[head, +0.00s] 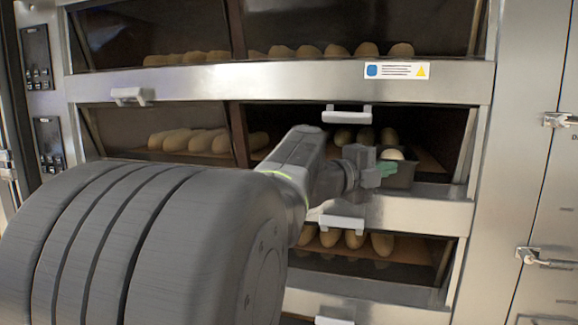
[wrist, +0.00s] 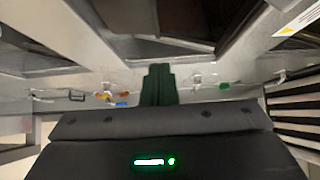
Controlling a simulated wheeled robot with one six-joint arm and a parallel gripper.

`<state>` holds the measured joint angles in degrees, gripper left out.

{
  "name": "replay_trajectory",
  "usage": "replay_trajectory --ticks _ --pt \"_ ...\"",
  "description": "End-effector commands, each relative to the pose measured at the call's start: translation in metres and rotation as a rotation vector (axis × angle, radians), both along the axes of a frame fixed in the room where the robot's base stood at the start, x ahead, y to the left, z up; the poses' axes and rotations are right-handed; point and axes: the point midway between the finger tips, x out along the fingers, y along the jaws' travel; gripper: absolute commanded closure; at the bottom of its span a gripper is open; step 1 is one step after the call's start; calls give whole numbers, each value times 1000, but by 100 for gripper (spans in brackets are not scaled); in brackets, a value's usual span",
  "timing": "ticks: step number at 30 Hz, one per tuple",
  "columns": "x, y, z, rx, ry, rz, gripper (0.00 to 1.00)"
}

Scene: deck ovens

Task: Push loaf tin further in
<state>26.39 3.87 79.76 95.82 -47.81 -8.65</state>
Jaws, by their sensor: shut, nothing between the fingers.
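The loaf tin (head: 404,176) is dark grey and sits at the front of the middle deck's right opening, with a pale loaf (head: 392,154) showing at its top. My gripper (head: 386,168) has green fingers and is shut and empty. In the head view its fingertips overlap the tin's left front side. I cannot tell whether they touch it. The shut fingers also show in the wrist view (wrist: 158,84), pointing toward dark shapes at the oven opening. The tin is not clearly made out there. My arm and wrist hide part of the opening.
Several loaves (head: 366,137) lie deeper in the same deck. A door handle (head: 346,115) is above the opening. A steel sill (head: 430,212) runs below, and another deck with loaves (head: 354,239) is under it. The right oven frame post (head: 477,150) is close to the tin.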

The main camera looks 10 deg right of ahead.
Motion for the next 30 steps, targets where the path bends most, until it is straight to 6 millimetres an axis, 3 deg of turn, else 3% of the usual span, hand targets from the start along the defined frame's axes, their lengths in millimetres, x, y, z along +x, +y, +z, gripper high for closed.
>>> replay_trajectory --ticks 2,9,26,30 --pt "5 -18 1 0 2 -4 100" --pt "31 -31 1 1 0 1 100" --pt "41 -36 0 0 -1 1 100" --pt "51 -41 3 1 2 1 100"
